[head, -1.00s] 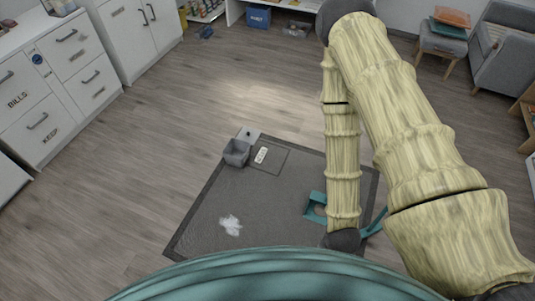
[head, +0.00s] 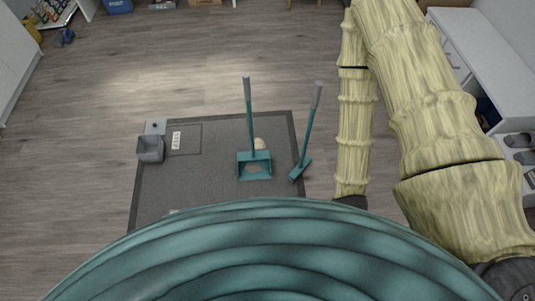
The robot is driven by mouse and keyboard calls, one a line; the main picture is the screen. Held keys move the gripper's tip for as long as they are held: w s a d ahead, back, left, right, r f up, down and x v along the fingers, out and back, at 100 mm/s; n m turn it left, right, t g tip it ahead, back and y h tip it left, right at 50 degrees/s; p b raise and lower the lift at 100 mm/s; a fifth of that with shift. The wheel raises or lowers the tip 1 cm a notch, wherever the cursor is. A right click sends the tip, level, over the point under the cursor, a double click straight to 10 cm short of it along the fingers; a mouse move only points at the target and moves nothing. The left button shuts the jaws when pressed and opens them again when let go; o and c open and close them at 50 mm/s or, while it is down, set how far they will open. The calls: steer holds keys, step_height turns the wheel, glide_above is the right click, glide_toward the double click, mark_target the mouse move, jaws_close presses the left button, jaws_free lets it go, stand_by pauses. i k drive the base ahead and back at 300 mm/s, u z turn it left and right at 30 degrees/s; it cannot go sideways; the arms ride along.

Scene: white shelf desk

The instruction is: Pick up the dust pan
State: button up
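The dust pan (head: 254,173) is teal with a long upright handle that is grey at the top. It stands on the dark mat (head: 200,193), near its middle right. A teal brush (head: 300,168) with a similar long grey-topped handle stands just right of it, its handle leaning right. My arm runs down the right side of the view, to the right of both tools. My gripper is not visible; the lower end of the arm is cut off by my own teal body at the bottom.
A grey bin (head: 150,149) stands at the mat's left edge. A small beige object (head: 260,144) shows behind the dust pan. A white shelf desk (head: 487,60) with slippers (head: 518,140) is at right. The wooden floor (head: 215,70) beyond the mat is clear.

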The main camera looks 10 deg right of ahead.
mark_target(252, 165)
steer(key=k, duration=0.5)
steer(key=u, duration=1.6)
steer(key=i, duration=1.2)
steer(key=z, duration=2.2)
